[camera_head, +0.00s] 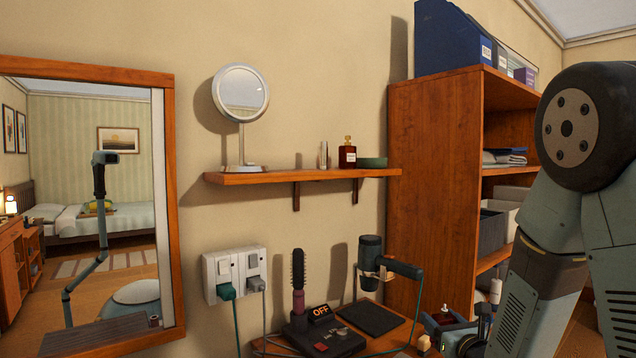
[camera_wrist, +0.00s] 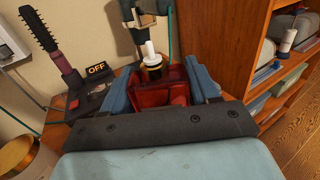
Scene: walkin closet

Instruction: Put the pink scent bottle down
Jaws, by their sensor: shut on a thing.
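The pink scent bottle (camera_wrist: 176,88) shows as a deep red, see-through body with a dark and gold collar and a white cap in the wrist view. My gripper (camera_wrist: 163,88) is shut on it, with one blue finger on each side. In the head view, my gripper (camera_head: 449,322) is low at right, by the right end of the wooden table (camera_head: 396,335). There the bottle (camera_head: 446,317) is small and partly hidden by the fingers. I cannot tell whether its base touches the tabletop.
The table carries a hairbrush (camera_head: 298,283), a dark device marked OFF (camera_head: 322,340), a dark flat pad (camera_head: 370,318) and a hair dryer in a holder (camera_head: 370,262). A wall shelf (camera_head: 300,176) holds a mirror, another red bottle (camera_head: 347,155) and a green dish. A wooden bookcase (camera_head: 432,150) stands right.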

